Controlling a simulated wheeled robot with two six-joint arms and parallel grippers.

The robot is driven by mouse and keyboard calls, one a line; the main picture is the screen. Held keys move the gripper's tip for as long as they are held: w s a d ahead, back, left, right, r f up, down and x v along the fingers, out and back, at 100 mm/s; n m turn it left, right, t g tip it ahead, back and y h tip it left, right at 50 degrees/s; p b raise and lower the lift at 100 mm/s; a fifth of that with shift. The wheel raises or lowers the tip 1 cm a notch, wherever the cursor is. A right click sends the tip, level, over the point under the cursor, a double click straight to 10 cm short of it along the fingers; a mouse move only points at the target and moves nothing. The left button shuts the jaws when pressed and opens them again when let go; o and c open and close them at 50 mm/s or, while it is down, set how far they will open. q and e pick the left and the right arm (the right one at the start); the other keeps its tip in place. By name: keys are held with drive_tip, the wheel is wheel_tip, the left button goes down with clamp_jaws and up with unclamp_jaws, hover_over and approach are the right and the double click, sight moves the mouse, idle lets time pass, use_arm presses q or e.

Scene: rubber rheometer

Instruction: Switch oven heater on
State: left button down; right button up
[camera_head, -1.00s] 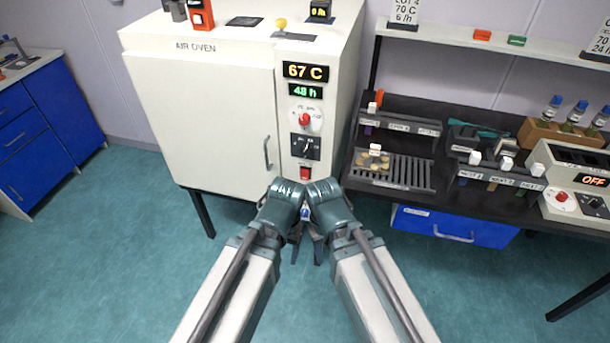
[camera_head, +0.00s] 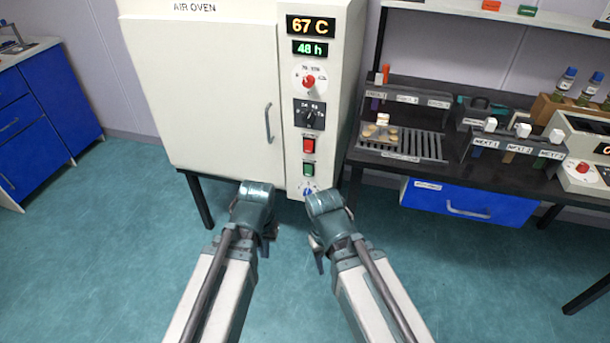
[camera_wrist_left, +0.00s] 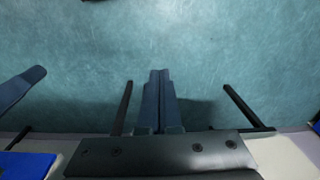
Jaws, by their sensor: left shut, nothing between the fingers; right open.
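The white air oven (camera_head: 200,90) stands at centre left, its door closed. Its front panel has a display reading 67 C (camera_head: 311,25), a 48 h display (camera_head: 310,48), a red-knobbed dial (camera_head: 309,82) and a black selector (camera_head: 309,114). Below are a red switch (camera_head: 309,146), a green switch (camera_head: 308,169) and a blue knob (camera_head: 308,190); their labels are too small to read. My left gripper (camera_head: 266,248) is below and left of the panel, apart from it. It is shut and empty in the left wrist view (camera_wrist_left: 158,75). My right gripper (camera_head: 317,262) is open below the panel, partly hidden by its wrist.
A black bench (camera_head: 365,165) with racks and a ridged tray (camera_head: 425,145) stands right of the oven, with a blue drawer (camera_head: 470,203) beneath. Blue cabinets (camera_head: 45,110) stand far left. The floor (camera_head: 140,230) before the oven is clear.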

use_arm(q)
drive_tip(key=w+a+f+n+t+h+b, duration=0.1)
drive_tip(key=w+f+n+t+b, duration=0.15)
drive_tip(key=f+b, duration=0.3)
drive_tip(key=w+f+n+t+h+b, duration=0.1)
drive_tip(key=w+f+b, duration=0.3)
drive_tip(key=f+b, duration=0.15)
drive_tip(key=w+d+r+n+t+h, duration=0.1)
drive_tip(key=w+d+r+n+t, duration=0.3)
drive_tip(key=w+r+n+t, duration=0.2)
drive_tip(key=w+d+r+n+t+h, duration=0.1)
drive_tip(key=w+d+r+n+t, duration=0.3)
drive_tip(key=r, duration=0.7)
drive_tip(key=w+n+t, duration=0.2)
drive_tip(key=n, duration=0.1)
drive_tip(key=shift+w+h, duration=0.3)
drive_tip(key=shift+w, duration=0.1)
use_arm(e)
wheel_tip(320, 180, down, 13)
use_arm(q)
drive_tip(key=shift+w+d, duration=0.1)
